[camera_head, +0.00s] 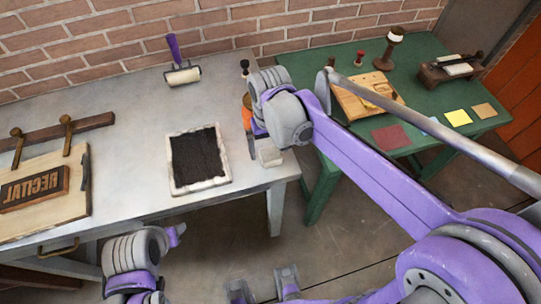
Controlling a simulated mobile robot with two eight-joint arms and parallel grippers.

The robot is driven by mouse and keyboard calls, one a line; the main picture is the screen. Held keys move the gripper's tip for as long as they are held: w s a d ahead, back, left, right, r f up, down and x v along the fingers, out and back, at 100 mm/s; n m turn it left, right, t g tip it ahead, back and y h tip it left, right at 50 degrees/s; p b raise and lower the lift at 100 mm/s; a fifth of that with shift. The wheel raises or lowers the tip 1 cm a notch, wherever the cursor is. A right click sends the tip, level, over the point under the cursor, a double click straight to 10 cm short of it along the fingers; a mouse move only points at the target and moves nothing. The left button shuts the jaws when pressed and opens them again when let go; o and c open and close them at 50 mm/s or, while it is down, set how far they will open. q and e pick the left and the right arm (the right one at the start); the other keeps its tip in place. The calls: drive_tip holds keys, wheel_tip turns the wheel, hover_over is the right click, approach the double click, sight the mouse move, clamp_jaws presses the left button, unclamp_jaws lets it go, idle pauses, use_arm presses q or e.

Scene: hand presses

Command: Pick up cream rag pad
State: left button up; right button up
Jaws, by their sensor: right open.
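A small pale cream block, which looks like the cream rag pad (270,157), lies at the right edge of the grey table. My right gripper (258,143) reaches in from the right and hangs over that edge, pointing down beside the pad. It is open; its wrist hides most of the fingers, and I cannot tell whether they touch the pad. Parts of my left arm show low at the left, below the table's front edge; its jaws cannot be made out clearly.
The grey table (115,110) holds a black inked slab (199,158), a purple-handled roller (181,72) and a RECITAL type block (35,188) on a board. The green table (343,62) at right holds a wooden board (362,97), a stamp (387,50) and coloured cards (458,117).

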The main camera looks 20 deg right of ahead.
sight(272, 156)
drive_tip(key=f, duration=0.5)
drive_tip(key=shift+d, duration=0.25)
drive_tip(key=c, duration=1.4)
wheel_tip(272, 156, up, 10)
drive_tip(key=shift+p, duration=0.3)
drive_tip(key=o, duration=0.8)
drive_tip(key=shift+c, duration=0.2)
drive_tip(key=c, duration=0.5)
